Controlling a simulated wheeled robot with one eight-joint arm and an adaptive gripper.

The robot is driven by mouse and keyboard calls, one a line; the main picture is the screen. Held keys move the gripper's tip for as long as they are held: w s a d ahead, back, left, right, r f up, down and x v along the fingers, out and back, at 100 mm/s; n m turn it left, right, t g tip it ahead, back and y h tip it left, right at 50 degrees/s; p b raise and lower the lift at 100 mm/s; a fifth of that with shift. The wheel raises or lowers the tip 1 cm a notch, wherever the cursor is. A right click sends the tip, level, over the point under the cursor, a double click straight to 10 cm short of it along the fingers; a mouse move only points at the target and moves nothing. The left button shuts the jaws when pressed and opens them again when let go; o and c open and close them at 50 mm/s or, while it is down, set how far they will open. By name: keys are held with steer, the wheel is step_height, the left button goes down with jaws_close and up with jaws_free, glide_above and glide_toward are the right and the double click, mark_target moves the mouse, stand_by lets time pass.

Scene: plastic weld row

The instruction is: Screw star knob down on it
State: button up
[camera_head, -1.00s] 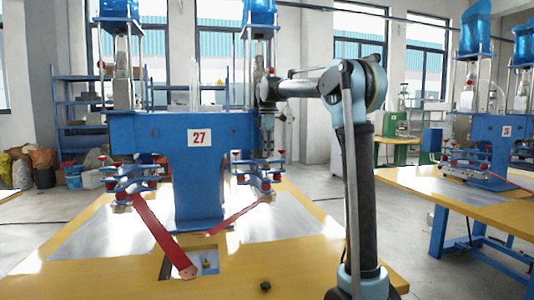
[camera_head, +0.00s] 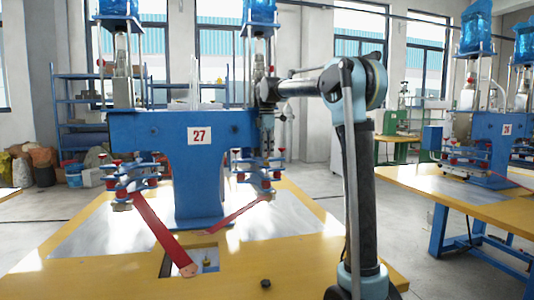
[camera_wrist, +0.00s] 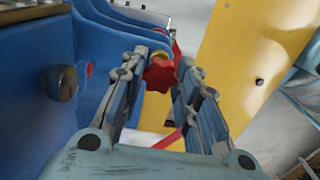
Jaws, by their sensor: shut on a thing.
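A red star knob (camera_wrist: 160,75) sits between the fingertips of my gripper (camera_wrist: 161,72) in the wrist view, and my gripper is shut on it. What lies under the knob is hidden by the fingers and the knob. In the head view my gripper (camera_head: 267,135) points down at the right arm of the blue machine (camera_head: 198,175) marked 27. It is just above the right clamp assembly (camera_head: 260,177). The held knob is too small to make out there.
A yellow table (camera_head: 310,265) carries the machine. Red straps (camera_head: 160,232) run from the clamps to the table opening (camera_head: 208,262). A small black knob (camera_head: 265,284) lies at the front. A left clamp assembly (camera_head: 125,180) stands across. Another machine's table (camera_head: 440,180) is at right.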

steer(key=shift+f, duration=0.4)
stand_by(0.7)
steer(key=m, duration=1.1)
steer(key=shift+m, duration=0.4)
steer(key=m, duration=0.4)
steer(key=shift+a, duration=0.1)
steer(key=m, duration=0.3)
steer(key=shift+s+m, duration=0.1)
steer(key=shift+m, duration=0.3)
steer(key=o, duration=0.8)
steer(key=shift+o, duration=0.2)
